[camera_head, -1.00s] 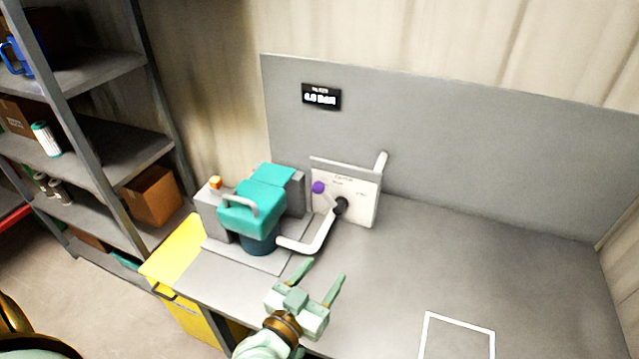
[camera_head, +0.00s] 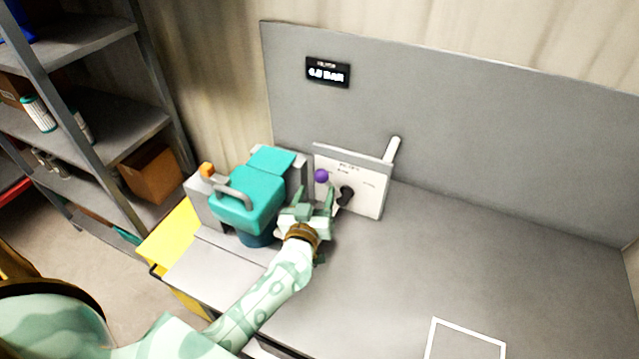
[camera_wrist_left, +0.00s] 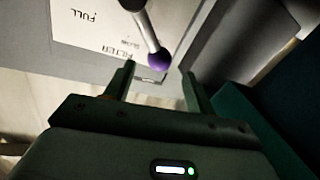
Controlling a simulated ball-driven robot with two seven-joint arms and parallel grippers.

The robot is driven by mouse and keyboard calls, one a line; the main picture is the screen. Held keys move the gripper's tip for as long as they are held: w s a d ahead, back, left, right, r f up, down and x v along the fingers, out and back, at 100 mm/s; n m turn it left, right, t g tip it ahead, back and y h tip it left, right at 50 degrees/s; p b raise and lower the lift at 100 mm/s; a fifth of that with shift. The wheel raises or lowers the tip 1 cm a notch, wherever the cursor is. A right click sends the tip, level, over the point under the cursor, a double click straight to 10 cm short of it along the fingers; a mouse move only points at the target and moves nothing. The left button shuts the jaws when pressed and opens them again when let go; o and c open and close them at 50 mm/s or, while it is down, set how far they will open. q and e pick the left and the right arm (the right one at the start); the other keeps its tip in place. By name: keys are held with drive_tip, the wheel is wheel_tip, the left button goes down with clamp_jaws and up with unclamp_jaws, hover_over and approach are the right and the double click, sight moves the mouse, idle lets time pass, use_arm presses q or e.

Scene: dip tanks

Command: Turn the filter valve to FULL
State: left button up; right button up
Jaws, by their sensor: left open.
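The filter valve is a lever with a purple knob (camera_head: 321,176) on a white labelled panel (camera_head: 370,193), with a dark hub (camera_head: 346,195) at its pivot. In the left wrist view the knob (camera_wrist_left: 159,59) lies between the fingertips, and a "FULL" marking shows on the panel (camera_wrist_left: 95,20) away from the lever. The knob stands beside a smaller, hard-to-read label. My left gripper (camera_head: 317,192) is open, close in front of the knob; I cannot tell whether it touches. My right gripper is not in view.
A teal-lidded filter unit (camera_head: 252,200) with a grey handle stands close left of my left gripper. A small display (camera_head: 328,72) is on the grey back board. The bench (camera_head: 450,260) is clear to the right, with a white outlined square (camera_head: 466,325).

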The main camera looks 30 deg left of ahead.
sight(320, 182)
use_arm(q)
drive_tip(key=x, duration=0.4)
drive_tip(key=shift+b, duration=0.35)
drive_tip(key=shift+w, duration=0.25)
clamp_jaws()
